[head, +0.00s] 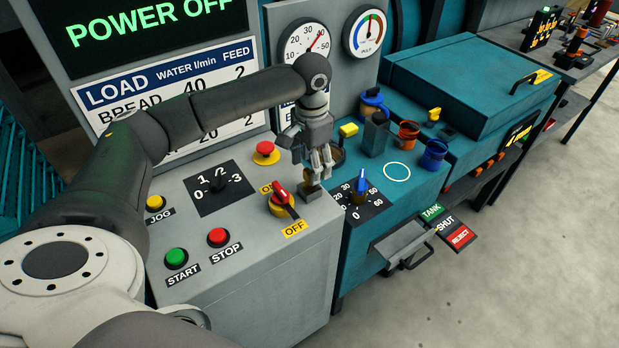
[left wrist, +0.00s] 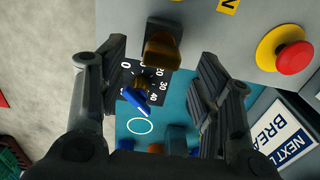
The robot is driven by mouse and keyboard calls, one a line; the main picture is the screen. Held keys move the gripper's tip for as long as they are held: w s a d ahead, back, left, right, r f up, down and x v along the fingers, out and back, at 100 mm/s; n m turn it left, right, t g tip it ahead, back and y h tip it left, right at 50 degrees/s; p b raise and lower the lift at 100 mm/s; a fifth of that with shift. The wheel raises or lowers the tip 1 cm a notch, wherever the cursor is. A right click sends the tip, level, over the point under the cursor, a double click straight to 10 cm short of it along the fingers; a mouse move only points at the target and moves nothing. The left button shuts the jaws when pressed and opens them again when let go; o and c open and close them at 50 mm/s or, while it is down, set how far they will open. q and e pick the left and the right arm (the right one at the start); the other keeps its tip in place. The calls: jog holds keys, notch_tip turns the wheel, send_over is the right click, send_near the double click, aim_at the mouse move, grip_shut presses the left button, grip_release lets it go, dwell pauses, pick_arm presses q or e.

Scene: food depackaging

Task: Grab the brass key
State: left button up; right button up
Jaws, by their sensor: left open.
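The brass key (head: 311,187) stands upright near the right edge of the grey control panel, just right of the red and yellow OFF switch (head: 281,203). In the left wrist view the brass key (left wrist: 163,48) shows as a brown, flat-topped head in front of a dark block. My left gripper (head: 319,168) points down just above the key, partly covering the view around it. In the left wrist view its two fingers (left wrist: 158,72) are spread apart, with the key between them towards the tips and nothing gripped. My right gripper is not in view.
A dial with a blue pointer (head: 361,186) stands right of the key on the teal machine. A red emergency button (head: 265,150) is left of the gripper. Blue and orange cups (head: 433,155) stand further right. A grey metal tray (head: 402,243) juts out below.

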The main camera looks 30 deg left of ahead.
aim_at(309, 172)
pick_arm(q)
jog(key=f+p, duration=0.1)
jog(key=f, duration=0.3)
jog(key=shift+s+a+f+p, duration=0.15)
jog(key=shift+s+f+p, duration=0.05)
jog(key=shift+f+p, duration=0.2)
jog(key=shift+w+f, duration=0.1)
jog(key=shift+f, duration=0.05)
jog(key=shift+c, duration=0.3)
jog(key=c, duration=1.1)
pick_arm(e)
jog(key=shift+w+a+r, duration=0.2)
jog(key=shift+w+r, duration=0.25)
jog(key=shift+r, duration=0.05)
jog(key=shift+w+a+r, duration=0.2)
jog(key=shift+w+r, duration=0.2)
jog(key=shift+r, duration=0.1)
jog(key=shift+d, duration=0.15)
